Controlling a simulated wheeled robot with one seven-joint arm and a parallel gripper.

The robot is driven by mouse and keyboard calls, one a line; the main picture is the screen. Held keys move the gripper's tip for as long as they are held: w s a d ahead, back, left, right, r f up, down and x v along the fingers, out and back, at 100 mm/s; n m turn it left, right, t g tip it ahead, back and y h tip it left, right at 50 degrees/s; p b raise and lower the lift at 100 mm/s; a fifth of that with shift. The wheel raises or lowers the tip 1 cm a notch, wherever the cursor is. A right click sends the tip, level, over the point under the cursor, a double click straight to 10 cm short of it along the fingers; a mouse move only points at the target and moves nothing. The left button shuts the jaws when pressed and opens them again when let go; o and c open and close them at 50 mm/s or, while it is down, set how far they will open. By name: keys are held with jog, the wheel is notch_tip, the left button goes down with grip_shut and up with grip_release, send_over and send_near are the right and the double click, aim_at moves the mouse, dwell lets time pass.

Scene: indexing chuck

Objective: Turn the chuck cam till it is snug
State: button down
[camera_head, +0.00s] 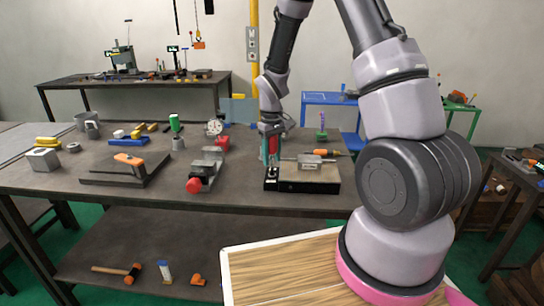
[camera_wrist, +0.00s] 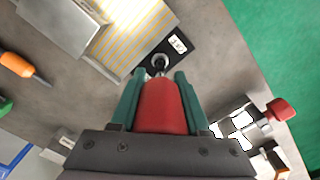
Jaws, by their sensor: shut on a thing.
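My gripper (camera_wrist: 159,76), with two teal fingers, is shut on a red handle (camera_wrist: 162,108). In the head view my gripper (camera_head: 268,153) points down at the left end of a fixture (camera_head: 315,187) on the workbench. A dark shank runs from the handle's tip to a round grey, dark-centred part (camera_wrist: 160,62), which looks like the chuck cam. The shank's tip meets or overlaps this part, but I cannot tell how deeply it sits. The cam lies on the fixture's black edge, beside a small white label (camera_wrist: 177,43). The cam's turn angle is not readable.
A grey vise with a red knob (camera_head: 194,185) stands left of the fixture; the knob (camera_wrist: 281,109) also shows in the wrist view. An orange-handled screwdriver (camera_wrist: 17,65) lies beyond the fixture. A dial gauge (camera_head: 214,127) stands behind the vise. Bare bench lies between fixture and vise.

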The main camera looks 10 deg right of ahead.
jog(key=m, duration=0.3)
jog(key=shift+m, duration=0.3)
jog(key=shift+n, duration=0.4)
jog(key=shift+r, duration=0.8)
